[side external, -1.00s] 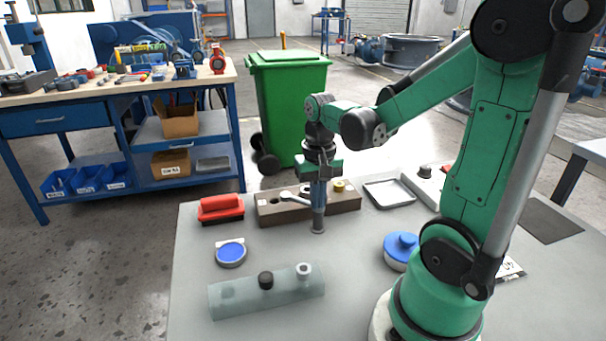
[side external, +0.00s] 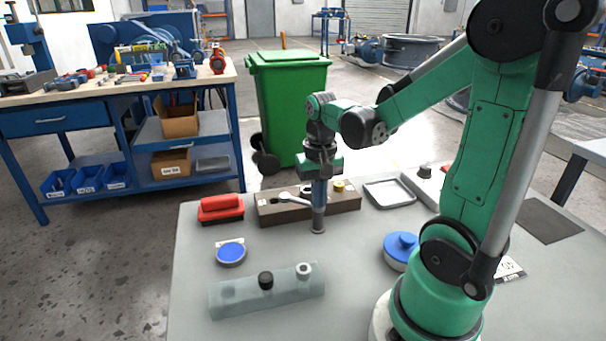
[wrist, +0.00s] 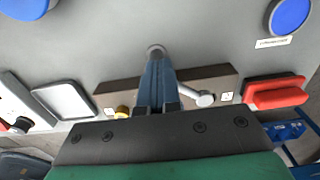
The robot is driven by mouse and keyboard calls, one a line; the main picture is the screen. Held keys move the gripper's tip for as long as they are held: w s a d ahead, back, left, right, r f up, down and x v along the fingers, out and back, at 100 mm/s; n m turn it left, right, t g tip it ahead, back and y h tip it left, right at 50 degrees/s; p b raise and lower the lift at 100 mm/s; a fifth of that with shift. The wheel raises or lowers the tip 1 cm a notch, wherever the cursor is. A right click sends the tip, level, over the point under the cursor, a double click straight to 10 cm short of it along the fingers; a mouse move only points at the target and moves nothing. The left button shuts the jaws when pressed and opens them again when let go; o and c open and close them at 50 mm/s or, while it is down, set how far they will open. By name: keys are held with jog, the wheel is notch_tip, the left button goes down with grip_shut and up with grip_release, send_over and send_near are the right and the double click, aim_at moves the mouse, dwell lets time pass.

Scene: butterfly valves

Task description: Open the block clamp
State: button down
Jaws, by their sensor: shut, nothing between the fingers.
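A long brown block (side external: 343,201), which I take to be the block clamp, lies at the middle back of the table. A pale metal lever (side external: 290,197) with a rounded end lies along its top, and a yellow knob (side external: 339,186) sits near its right end. My gripper (side external: 318,225) points down in front of the block, shut and empty, its tips low near the tabletop. In the wrist view my blue fingers (wrist: 157,60) cross in front of the brown block (wrist: 118,93), hiding its middle and part of the lever (wrist: 204,99). I cannot tell whether they touch the block.
A red-handled item (side external: 221,208) and a blue disc (side external: 231,253) are left of the block. A grey-green block with two knobs (side external: 240,295) lies in front. A metal tray (side external: 389,193) and a blue lidded pot (side external: 399,247) are right. Bare table lies between.

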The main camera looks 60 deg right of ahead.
jog(key=shift+s+d, duration=0.1)
jog(key=shift+s, duration=0.05)
jog(key=shift+s+d, duration=0.45)
jog(key=shift+d, duration=0.05)
jog(key=shift+s+a, duration=0.1)
notch_tip(320, 180, up, 6)
jog(key=shift+s, duration=0.25)
dwell(0.5)
jog(key=shift+a, duration=0.1)
jog(key=w+a+n+t, duration=0.2)
jog(key=a+n+t, duration=0.1)
jog(key=a, duration=0.4)
jog(key=w+a+n+t, duration=0.3)
jog(key=a+n+t, duration=0.1)
jog(key=a+n, duration=0.2)
jog(key=shift+a, duration=0.35)
